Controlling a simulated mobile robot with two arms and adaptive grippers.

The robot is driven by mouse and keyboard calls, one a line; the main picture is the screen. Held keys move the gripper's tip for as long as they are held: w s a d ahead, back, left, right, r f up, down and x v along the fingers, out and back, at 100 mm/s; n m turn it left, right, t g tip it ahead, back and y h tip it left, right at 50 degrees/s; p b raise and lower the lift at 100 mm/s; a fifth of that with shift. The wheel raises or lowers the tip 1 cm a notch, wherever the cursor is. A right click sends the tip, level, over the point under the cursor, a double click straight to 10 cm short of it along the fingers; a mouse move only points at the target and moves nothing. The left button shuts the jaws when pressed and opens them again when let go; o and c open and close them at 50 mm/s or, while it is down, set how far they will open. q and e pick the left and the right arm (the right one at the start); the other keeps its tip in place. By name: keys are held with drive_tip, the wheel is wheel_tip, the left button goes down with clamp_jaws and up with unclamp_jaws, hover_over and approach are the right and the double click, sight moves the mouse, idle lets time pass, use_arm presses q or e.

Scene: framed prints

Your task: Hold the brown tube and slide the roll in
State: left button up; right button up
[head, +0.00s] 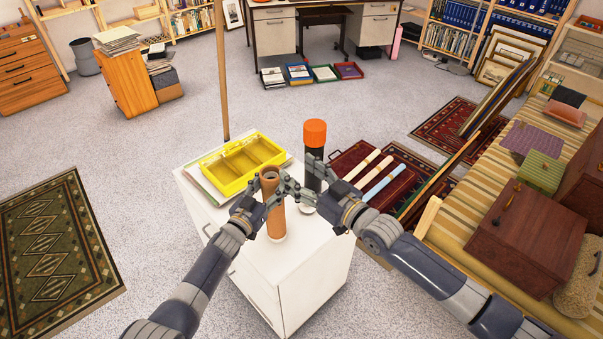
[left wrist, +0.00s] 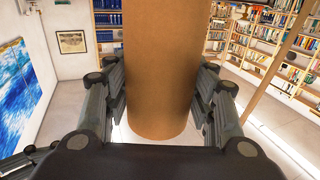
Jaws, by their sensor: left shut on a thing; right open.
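The brown tube (head: 275,222) stands upright on top of the white cabinet. My left gripper (head: 268,198) is shut on it, and the left wrist view shows the tube (left wrist: 160,70) between both fingers. A black tube with an orange cap (head: 315,133) stands upright just right of and behind it. My right gripper (head: 312,190) is open at the black tube; I cannot tell whether it touches it. Two cream rolls (head: 361,165) and a light blue roll (head: 384,180) lie side by side, right of the cabinet.
A yellow divided tray (head: 243,166) lies on the back left of the white cabinet (head: 300,262). A thin wooden pole (head: 221,80) rises behind it. A striped bench (head: 470,190) with boxes stands at the right. The floor at left is mostly clear around a green rug (head: 55,250).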

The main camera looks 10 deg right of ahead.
use_arm(q)
drive_tip(key=o, duration=1.4)
drive_tip(key=shift+c, duration=0.2)
drive_tip(key=shift+s+a, duration=0.1)
